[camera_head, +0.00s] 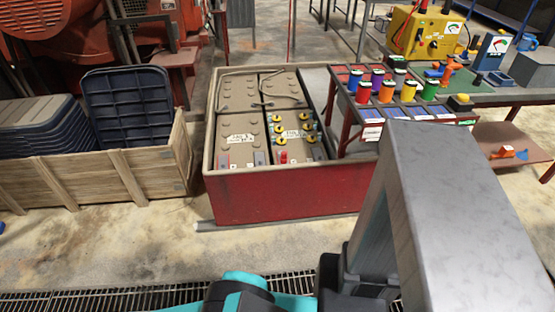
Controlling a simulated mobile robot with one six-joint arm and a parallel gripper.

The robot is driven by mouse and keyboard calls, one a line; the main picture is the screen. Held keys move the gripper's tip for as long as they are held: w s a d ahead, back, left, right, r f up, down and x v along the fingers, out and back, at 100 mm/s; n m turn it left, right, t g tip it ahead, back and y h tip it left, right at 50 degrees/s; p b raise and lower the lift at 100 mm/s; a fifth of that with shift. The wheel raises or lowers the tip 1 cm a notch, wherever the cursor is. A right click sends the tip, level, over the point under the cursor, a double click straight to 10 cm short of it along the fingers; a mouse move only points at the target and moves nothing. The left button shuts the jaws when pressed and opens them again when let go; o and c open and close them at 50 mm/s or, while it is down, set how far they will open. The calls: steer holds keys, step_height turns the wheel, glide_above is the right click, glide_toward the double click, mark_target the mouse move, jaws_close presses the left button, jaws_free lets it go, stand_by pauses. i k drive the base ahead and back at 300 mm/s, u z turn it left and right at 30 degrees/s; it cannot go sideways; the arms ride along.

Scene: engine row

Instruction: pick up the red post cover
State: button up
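A small red piece, which looks like the red post cover (284,157), sits upright near the front edge of the front right battery (311,151). That battery has several yellow caps and a pale label. It stands with other grey-brown batteries in a red open-topped box (285,197) on the floor. The red piece is too small to make out in detail. My gripper is not in view; large grey and teal parts of my arm fill the lower right and bottom centre.
A wooden crate (95,180) with dark plastic lids (130,105) stands left of the red box. A workbench at the right holds coloured spools (386,92) and a yellow meter box (425,32). A floor grating (120,298) runs along the bottom. The floor before the box is clear.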

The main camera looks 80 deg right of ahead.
mark_target(283, 158)
steer(key=i, duration=1)
steer(key=u, duration=0.95)
steer(key=k, duration=0.1)
steer(key=z, duration=2.8)
steer(key=i, duration=0.6)
